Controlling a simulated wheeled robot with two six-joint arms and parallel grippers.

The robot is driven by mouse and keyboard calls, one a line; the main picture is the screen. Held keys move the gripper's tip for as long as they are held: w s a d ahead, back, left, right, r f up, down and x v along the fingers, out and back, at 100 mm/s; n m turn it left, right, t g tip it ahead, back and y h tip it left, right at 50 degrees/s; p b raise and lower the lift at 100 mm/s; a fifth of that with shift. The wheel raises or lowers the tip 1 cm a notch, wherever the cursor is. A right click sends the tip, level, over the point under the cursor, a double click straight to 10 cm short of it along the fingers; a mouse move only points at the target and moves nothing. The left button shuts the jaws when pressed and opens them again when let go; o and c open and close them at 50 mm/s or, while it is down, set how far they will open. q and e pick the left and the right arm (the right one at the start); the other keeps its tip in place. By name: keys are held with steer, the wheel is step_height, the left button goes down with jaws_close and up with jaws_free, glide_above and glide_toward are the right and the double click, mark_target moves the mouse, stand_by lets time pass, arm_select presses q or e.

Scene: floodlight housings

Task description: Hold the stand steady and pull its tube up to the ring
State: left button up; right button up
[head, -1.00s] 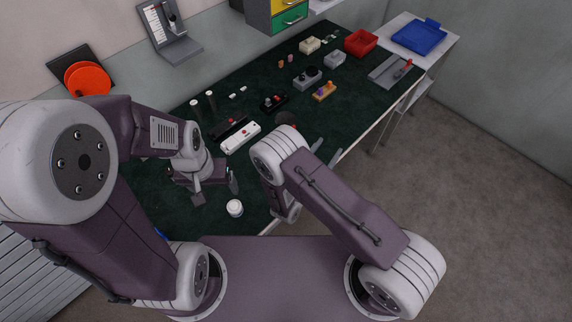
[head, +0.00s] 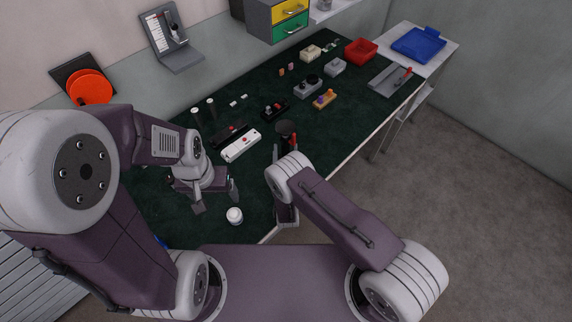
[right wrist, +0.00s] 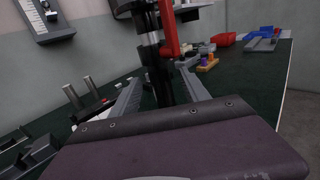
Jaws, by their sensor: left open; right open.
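The stand (head: 285,127) shows in the head view as a dark round top with a red part beside it, at the table's near edge. In the right wrist view its dark upright post (right wrist: 158,75) has pale bands and a red upright part (right wrist: 169,30) close by. My right gripper (right wrist: 161,95) is open, with the post between its fingers; I cannot tell whether they touch it. It also shows in the head view (head: 285,151), partly hidden by my arm. My left gripper (head: 216,196) is open and empty over the mat, left of the stand. I cannot make out the ring.
A small white jar (head: 235,215) stands near my left gripper. Two dark cylinders (head: 211,103) stand farther back. A red bin (head: 361,51) and blue tray (head: 418,43) are at the far right.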

steer(key=shift+w, duration=1.5)
jaws_close()
jaws_free()
steer(key=shift+s, duration=0.1)
steer(key=s, duration=1.2)
steer(key=shift+d, duration=0.1)
